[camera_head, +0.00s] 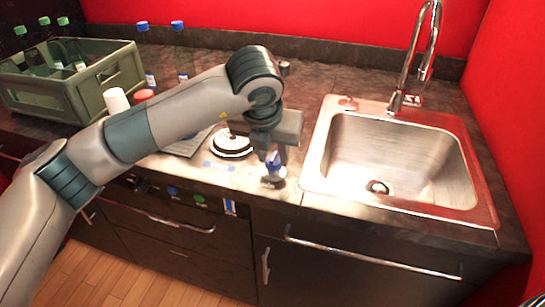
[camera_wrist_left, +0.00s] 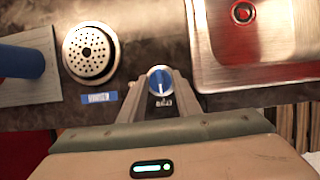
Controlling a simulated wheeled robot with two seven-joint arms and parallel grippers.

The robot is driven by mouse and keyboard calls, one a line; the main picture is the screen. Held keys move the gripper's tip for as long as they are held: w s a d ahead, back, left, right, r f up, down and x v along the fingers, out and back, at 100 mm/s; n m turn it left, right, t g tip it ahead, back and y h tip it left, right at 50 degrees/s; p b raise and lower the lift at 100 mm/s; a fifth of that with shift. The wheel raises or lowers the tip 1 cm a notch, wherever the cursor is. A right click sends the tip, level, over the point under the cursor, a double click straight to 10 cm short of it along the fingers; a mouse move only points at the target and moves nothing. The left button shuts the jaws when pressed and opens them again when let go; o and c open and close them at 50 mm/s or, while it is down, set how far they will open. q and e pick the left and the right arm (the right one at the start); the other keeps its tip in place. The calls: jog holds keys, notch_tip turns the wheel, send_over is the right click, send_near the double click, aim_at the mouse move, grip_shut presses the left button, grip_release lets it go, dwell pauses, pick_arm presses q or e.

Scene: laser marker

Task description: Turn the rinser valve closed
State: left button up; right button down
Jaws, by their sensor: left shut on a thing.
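The rinser valve is a round blue knob (camera_wrist_left: 160,80) with a white pointer line that runs roughly up and down in the left wrist view. A small label sits just below it. My left gripper (camera_wrist_left: 161,86) has one finger on each side of the knob and is shut on it. In the head view the left gripper (camera_head: 273,168) points down at the counter, with blue showing between its fingers. The rinser (camera_wrist_left: 90,52), a round perforated metal disc, lies left of the knob; it also shows in the head view (camera_head: 232,145). My right gripper is not in view.
A steel sink (camera_head: 400,160) with a tall faucet (camera_head: 426,50) is right of the valve. A green crate (camera_head: 75,85) with bottles, a white cup (camera_head: 116,100) and blue-capped bottles (camera_head: 146,60) stand left and behind. Cabinet handles (camera_head: 370,262) stick out below the counter.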

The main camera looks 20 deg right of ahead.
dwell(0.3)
pick_arm(q)
jog(key=o, duration=1)
jog(key=shift+r, duration=0.1)
jog(key=shift+s+a+r, duration=0.1)
jog(key=shift+s+r, duration=0.1)
jog(key=shift+r, duration=0.35)
jog(key=b+v, duration=0.2)
jog(key=v, duration=1.4)
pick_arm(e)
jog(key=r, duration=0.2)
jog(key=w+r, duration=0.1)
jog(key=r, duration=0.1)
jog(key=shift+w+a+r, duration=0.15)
